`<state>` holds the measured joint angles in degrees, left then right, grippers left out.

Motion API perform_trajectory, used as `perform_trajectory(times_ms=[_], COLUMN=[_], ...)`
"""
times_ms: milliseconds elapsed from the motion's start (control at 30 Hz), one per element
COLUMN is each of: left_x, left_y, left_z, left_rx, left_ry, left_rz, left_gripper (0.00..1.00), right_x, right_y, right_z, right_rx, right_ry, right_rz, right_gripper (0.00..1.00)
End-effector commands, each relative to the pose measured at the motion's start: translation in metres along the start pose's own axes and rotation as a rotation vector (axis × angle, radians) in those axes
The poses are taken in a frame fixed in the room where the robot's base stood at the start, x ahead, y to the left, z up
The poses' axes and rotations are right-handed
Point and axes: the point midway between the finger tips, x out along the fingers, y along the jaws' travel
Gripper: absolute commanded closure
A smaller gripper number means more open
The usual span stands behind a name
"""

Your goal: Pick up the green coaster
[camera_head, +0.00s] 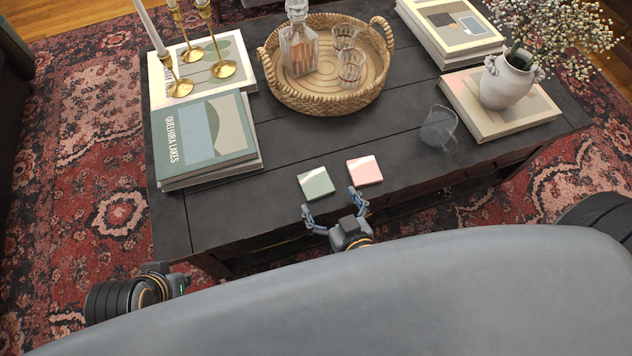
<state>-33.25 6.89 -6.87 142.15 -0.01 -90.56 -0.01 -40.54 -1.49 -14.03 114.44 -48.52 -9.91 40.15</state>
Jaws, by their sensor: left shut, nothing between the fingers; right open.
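The green coaster (316,183) is a small light-green square lying flat near the front edge of the dark coffee table (275,155). A similar pink coaster (365,170) lies just right of it, with a narrow gap between them. My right gripper (331,202) is open and empty at the table's front edge. Its left finger is just in front of the green coaster and its right finger is near the pink one's front-left corner; I cannot tell whether either touches. My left gripper (172,282) is shut at the lower left, away from the table top; its fingers are mostly hidden.
Books (210,137) and brass candlesticks (220,50) stand at the left. A wicker tray (275,85) holds a decanter and glasses behind. Bare table surrounds the coasters.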

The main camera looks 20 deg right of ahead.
Motion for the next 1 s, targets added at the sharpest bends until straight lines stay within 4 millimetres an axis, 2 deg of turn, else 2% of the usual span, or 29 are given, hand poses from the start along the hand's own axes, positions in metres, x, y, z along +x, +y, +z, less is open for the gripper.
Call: perform_trajectory(times_ms=[300, 633, 933, 1000], left_x=[0.007, 0.007, 0.007, 0.007], left_y=[0.0, 0.0, 0.0, 0.0], left_z=[0.002, 0.002, 0.002, 0.002], left_rx=[0.0, 0.0, 0.0, 0.0], left_ry=[0.0, 0.0, 0.0, 0.0], left_rz=[0.0, 0.0, 0.0, 0.0], left_gripper=[1.0, 1.0, 1.0, 1.0], right_x=[0.042, 0.047, 0.047, 0.047], right_y=[-0.005, -0.005, -0.005, -0.005], right_z=[-0.002, -0.002, -0.002, -0.003], right_rx=[-0.002, -0.001, -0.001, 0.0], right_ry=[0.001, -0.001, -0.001, 0.001], right_rz=[-0.001, -0.001, -0.001, -0.001], right_gripper=[0.06, 0.08, 0.69, 0.71])
